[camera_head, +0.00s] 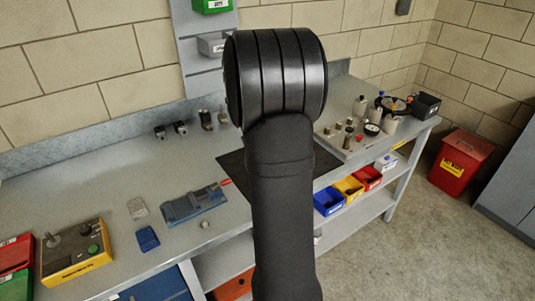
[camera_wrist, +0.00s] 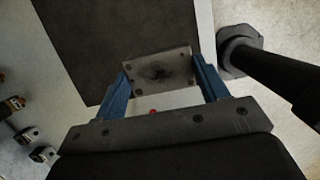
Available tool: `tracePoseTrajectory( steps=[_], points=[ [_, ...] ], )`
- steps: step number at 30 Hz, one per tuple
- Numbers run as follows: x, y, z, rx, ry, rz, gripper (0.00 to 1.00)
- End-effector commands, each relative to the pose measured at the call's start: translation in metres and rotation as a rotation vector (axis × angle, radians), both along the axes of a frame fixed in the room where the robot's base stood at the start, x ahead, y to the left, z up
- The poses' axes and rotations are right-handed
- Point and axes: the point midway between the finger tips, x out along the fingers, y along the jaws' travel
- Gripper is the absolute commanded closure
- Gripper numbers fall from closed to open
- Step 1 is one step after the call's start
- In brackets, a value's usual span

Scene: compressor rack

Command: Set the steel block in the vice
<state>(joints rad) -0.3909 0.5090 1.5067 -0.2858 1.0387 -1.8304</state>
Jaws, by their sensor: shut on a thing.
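The steel block (camera_wrist: 160,72) is a grey metal piece with a dark smudge on its face. It sits between the two blue fingers of my gripper (camera_wrist: 162,88) in the wrist view, and the gripper is shut on it. A dark mat (camera_wrist: 125,35) lies beyond the block. In the head view my arm hides the gripper and the block. A blue-grey vice (camera_head: 190,206) lies on the bench, left of my arm, with a red-tipped part (camera_head: 226,182) beside its right end. The vice is not seen in the wrist view.
A yellow control box (camera_head: 75,252), a blue piece (camera_head: 147,239) and a pale piece (camera_head: 138,208) lie left of the vice. Small fittings (camera_head: 180,128) stand along the back. Bottles and parts (camera_head: 372,128) crowd the right end. The bench between vice and fittings looks clear.

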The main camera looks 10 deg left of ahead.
Motion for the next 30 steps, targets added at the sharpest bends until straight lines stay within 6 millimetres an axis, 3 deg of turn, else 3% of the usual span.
tracePoseTrajectory(
  steps=[6,15,21,30],
  points=[
    [-0.036,0.081,-0.009,0.006,0.004,0.012,0.71],
    [-0.106,0.178,-0.02,0.004,0.004,0.011,0.71],
    [-0.143,0.216,-0.025,0.001,0.0,0.008,0.71],
    [-0.161,0.231,-0.03,-0.001,-0.003,0.003,0.71]
  ],
)
